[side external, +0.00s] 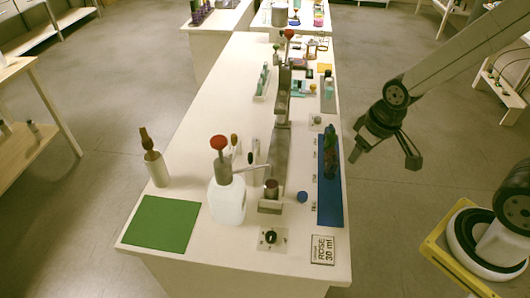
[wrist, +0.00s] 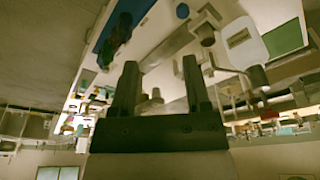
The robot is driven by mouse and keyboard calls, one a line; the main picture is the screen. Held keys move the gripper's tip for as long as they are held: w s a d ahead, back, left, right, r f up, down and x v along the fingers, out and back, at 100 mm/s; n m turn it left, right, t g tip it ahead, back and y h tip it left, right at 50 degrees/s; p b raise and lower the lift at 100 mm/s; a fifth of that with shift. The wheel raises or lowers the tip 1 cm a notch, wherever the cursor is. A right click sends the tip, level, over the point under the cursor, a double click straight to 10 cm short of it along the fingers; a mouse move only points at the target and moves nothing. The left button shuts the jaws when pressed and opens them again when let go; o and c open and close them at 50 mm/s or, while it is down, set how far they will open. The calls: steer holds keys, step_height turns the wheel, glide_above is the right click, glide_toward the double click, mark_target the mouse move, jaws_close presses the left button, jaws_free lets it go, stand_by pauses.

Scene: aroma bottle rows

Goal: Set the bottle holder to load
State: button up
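The bottle holder (side external: 270,206) is a grey block at the near end of a long grey rail on the white table. A small brown-topped cylinder (side external: 271,188) stands at it, below the spout of a white pump bottle (side external: 228,202). In front of it is a black round knob (side external: 271,237) on a pale plate; its exact setting is too small to read. My gripper (side external: 384,158) is open and empty, in the air to the right of the table, apart from the holder. Its two spread fingers (wrist: 160,88) also show in the wrist view.
A blue mat (side external: 329,205) with dark bottles lies along the right edge. The left table middle is clear.

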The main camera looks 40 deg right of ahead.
steer(key=shift+o, duration=0.8)
steer(key=shift+w+f+n, duration=0.2)
steer(key=shift+w+n, duration=0.05)
steer(key=shift+n, duration=0.05)
steer(key=n+g, duration=0.3)
steer(key=n, duration=1.4)
glide_above(303, 195)
step_height(303, 195, down, 14)
steer(key=shift+f, duration=0.1)
steer(key=shift+f, duration=0.2)
steer(key=shift+f, duration=3.7)
jaws_close()
